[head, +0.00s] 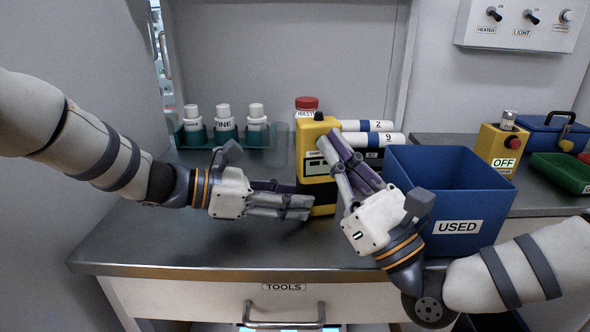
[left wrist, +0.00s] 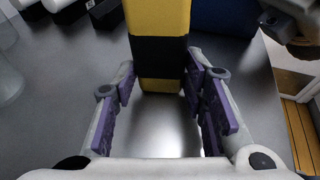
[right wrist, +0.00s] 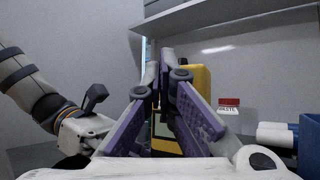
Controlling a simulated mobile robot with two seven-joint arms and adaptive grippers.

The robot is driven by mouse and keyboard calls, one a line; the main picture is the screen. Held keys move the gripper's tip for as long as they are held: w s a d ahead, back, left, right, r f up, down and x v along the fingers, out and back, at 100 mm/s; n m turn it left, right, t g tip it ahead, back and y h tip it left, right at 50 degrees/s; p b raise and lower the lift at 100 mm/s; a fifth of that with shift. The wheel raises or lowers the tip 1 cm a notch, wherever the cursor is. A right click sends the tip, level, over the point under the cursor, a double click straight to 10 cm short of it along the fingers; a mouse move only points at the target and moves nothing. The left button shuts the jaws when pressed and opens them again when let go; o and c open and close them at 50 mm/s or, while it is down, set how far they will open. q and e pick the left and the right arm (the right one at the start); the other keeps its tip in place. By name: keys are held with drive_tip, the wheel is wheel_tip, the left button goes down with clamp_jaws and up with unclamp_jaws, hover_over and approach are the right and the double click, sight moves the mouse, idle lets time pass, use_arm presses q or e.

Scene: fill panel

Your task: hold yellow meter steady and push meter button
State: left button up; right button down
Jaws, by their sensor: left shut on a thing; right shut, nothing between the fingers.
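The yellow meter (head: 318,135), with a black band and a small display, stands upright on the steel counter. My left gripper (head: 305,205) is shut on the meter's lower part from the left; in the left wrist view (left wrist: 165,90) its fingers lie on either side of the meter's base. My right gripper (head: 330,142) is shut and empty, with its fingertips at the upper front of the meter. In the right wrist view the meter (right wrist: 195,80) is partly hidden behind those fingers. The button is hidden, and I cannot tell whether the fingertips touch it.
The blue USED bin (head: 465,190) stands close on the right, beside my right gripper. Behind are a green rack (head: 200,138) of white bottles, a red-capped waste jar (head: 306,104) and white-and-blue rolls (head: 370,139). A yellow OFF box (head: 497,147) is farther right. The front left counter is clear.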

drive_tip(key=s+d, duration=0.1)
drive_tip(key=s, duration=0.5)
drive_tip(key=shift+s, duration=0.35)
use_arm(q)
drive_tip(key=o, duration=0.9)
